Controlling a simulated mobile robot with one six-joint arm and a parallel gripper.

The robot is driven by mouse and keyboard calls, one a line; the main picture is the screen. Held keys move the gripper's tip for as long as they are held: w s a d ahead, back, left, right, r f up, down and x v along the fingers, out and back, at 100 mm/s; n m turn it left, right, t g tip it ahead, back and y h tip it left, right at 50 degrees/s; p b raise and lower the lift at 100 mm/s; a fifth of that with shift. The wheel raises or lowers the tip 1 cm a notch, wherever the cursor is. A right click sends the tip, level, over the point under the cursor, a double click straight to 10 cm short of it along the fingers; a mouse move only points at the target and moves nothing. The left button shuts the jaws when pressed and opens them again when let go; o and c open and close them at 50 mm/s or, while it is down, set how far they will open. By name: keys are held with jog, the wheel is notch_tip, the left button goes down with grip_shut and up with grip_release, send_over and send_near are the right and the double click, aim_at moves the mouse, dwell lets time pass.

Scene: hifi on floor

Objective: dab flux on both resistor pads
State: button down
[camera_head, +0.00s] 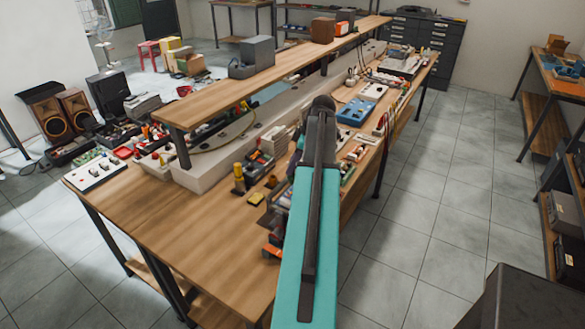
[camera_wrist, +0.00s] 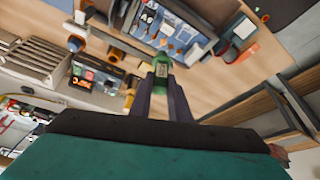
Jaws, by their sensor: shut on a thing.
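My gripper (camera_wrist: 162,78) shows in the wrist view with its two dark fingers close together. It is shut on a small green object (camera_wrist: 161,71), seen nearly end-on. I cannot tell whether this is the flux applicator. In the head view my arm hides the fingers and the held object. A white board (camera_head: 94,171) with small dark parts lies at the bench's near left corner. I cannot make out resistor pads or a circuit board under work in either view.
The wooden bench (camera_head: 165,225) has bare wood at its near end. A raised shelf (camera_head: 275,72) runs above it. A yellow-and-black bottle (camera_head: 239,178), a blue tray (camera_head: 356,112) and small boxes crowd the bench.

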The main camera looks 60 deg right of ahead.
jog(key=shift+d+r, duration=0.1)
dwell(0.5)
jog(key=shift+d+f+b, duration=0.55)
jog(key=shift+f+b, duration=0.05)
jog(key=shift+f, duration=0.25)
jog(key=shift+d+f+b, duration=0.5)
jog(key=shift+f+b, duration=0.05)
jog(key=shift+f, duration=0.3)
jog(key=shift+f+b, duration=0.5)
dwell(2.9)
jog(key=shift+r, duration=0.15)
jog(key=shift+r+p, duration=1)
jog(key=shift+r, duration=1.15)
